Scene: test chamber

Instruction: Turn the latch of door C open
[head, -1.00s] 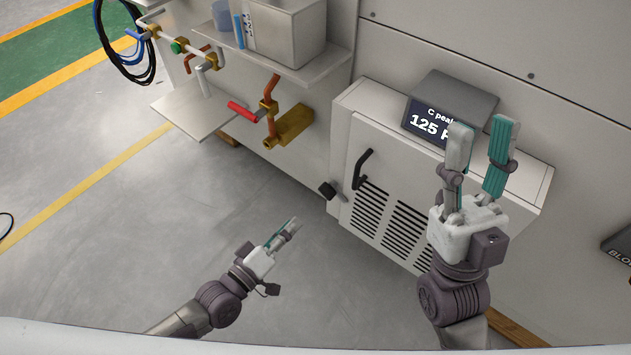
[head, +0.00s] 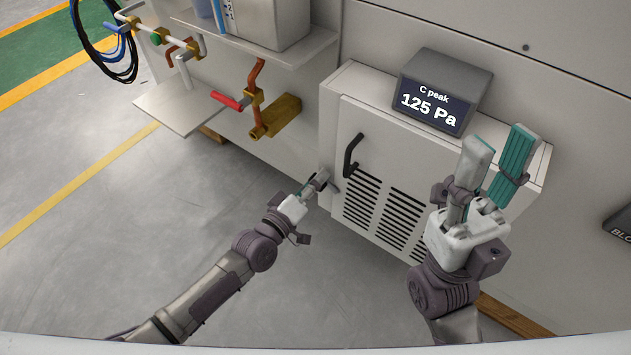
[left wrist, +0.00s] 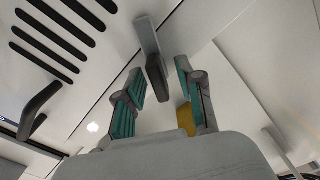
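The white door C (head: 365,170) is closed, with a black bar handle (head: 352,155) and vent slots. The display above it reads "C peak 125 Pa". A dark latch (left wrist: 157,78) on a grey mount at the door's left edge shows in the left wrist view. My left gripper (head: 318,182) is at that edge. In the left wrist view its teal-padded fingers (left wrist: 160,90) are apart, one on each side of the latch; I cannot tell whether they touch it. In the head view the gripper mostly hides the latch. My right gripper (head: 502,148) is open and empty before the cabinet's right part.
Left of the cabinet are a red-handled valve (head: 228,99), a brass block (head: 276,117) and a low shelf plate (head: 180,105). A grey display box (head: 445,75) stands on the cabinet. The floor (head: 130,250) at left is clear.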

